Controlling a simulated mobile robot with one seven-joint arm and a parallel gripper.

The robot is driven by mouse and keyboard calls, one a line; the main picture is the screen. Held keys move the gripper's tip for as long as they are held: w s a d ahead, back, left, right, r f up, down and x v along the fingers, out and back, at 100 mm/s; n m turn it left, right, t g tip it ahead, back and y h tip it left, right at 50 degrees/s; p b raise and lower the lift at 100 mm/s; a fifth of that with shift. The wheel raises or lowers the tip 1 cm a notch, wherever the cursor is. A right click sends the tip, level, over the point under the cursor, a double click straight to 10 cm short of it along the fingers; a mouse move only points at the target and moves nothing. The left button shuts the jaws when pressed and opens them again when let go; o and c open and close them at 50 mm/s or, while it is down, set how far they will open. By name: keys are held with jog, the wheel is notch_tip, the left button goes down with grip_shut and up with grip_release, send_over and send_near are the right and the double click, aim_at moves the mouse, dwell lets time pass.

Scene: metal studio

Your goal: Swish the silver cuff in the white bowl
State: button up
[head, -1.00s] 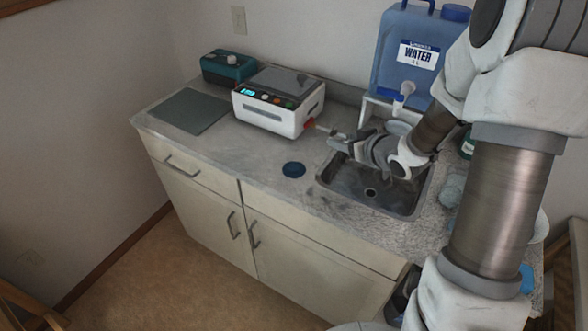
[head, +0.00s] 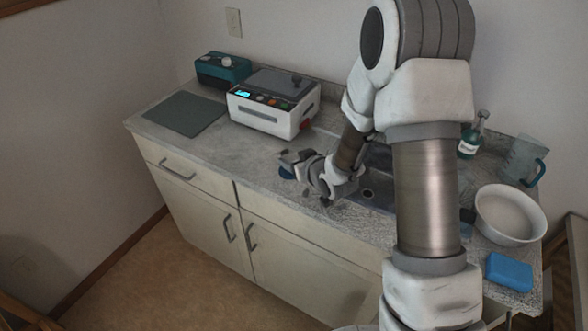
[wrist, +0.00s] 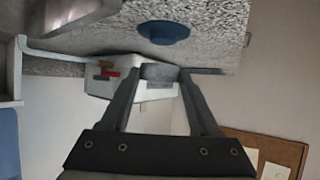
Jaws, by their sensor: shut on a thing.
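The silver cuff (wrist: 159,72) is a small grey band between my fingertips in the wrist view; it is too small to make out in the head view. My gripper (wrist: 157,76) is shut on it. In the head view my gripper (head: 287,158) is over the counter near the blue disc, left of the sink. The white bowl (head: 511,214) stands at the counter's right end, well apart from my gripper and on the other side of my arm. Its visible inside looks pale; I cannot tell what it holds.
A white machine (head: 272,103) stands behind my gripper, with a teal box (head: 222,70) and grey mat (head: 186,114) to its left. The blue disc (head: 286,173) lies close below. A sink (head: 372,180), green bottle (head: 472,138), clear jug (head: 522,160) and blue sponge (head: 509,271) are right.

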jog(key=shift+f, duration=1.85)
jog(key=shift+f, duration=0.1)
jog(key=shift+f+b, duration=0.2)
jog(key=shift+b, duration=0.4)
jog(key=o, duration=1.4)
jog(key=shift+r, duration=0.1)
jog(key=shift+c, duration=0.2)
jog(key=shift+r+p, duration=0.2)
jog(key=shift+p, duration=0.6)
jog(key=v, duration=0.6)
jog(key=p+v, duration=0.1)
jog(key=v, duration=0.5)
jog(key=shift+s+d+p, duration=0.2)
jog(key=shift+d+p, duration=0.1)
jog(key=shift+d, duration=0.05)
jog(key=p, duration=0.3)
jog(key=shift+s+d+r, duration=0.1)
jog(key=shift+s+r, duration=0.05)
jog(key=shift+s, duration=0.1)
